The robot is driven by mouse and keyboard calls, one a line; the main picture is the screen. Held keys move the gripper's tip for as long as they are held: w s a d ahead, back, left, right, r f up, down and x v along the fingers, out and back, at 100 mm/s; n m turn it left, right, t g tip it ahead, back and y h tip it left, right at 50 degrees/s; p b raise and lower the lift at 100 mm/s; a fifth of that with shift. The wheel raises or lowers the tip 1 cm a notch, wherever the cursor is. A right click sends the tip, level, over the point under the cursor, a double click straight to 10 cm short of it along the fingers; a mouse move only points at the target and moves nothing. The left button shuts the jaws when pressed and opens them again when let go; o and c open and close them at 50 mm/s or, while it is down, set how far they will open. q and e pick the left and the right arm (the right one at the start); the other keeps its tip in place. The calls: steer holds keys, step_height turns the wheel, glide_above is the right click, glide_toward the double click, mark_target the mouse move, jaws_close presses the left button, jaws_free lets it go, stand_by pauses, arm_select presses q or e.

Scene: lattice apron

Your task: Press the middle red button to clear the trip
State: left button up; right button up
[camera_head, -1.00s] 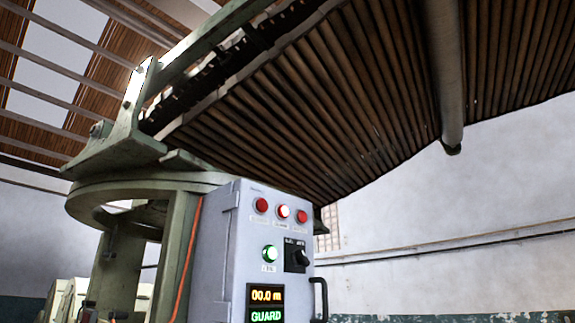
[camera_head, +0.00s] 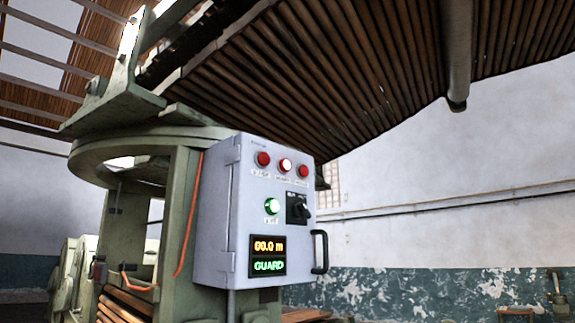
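A pale grey control box (camera_head: 217,235) is fixed to a green machine frame. Three red buttons sit in a row at the top of its front. The middle red button (camera_head: 285,165) is lit brighter than the left red button (camera_head: 263,159) and the right red button (camera_head: 302,171). Below them are a lit green button (camera_head: 271,206) and a black rotary switch (camera_head: 297,208). A display (camera_head: 268,256) reads "00.0 m" in orange and "GUARD" in green. Neither of my grippers shows in the head view.
A black handle (camera_head: 320,252) sticks out at the box's right edge. The green frame (camera_head: 180,220) stands behind it, with an orange cable (camera_head: 188,225) hanging down. A slatted wooden apron (camera_head: 300,75) slopes overhead. The space right of the box looks open.

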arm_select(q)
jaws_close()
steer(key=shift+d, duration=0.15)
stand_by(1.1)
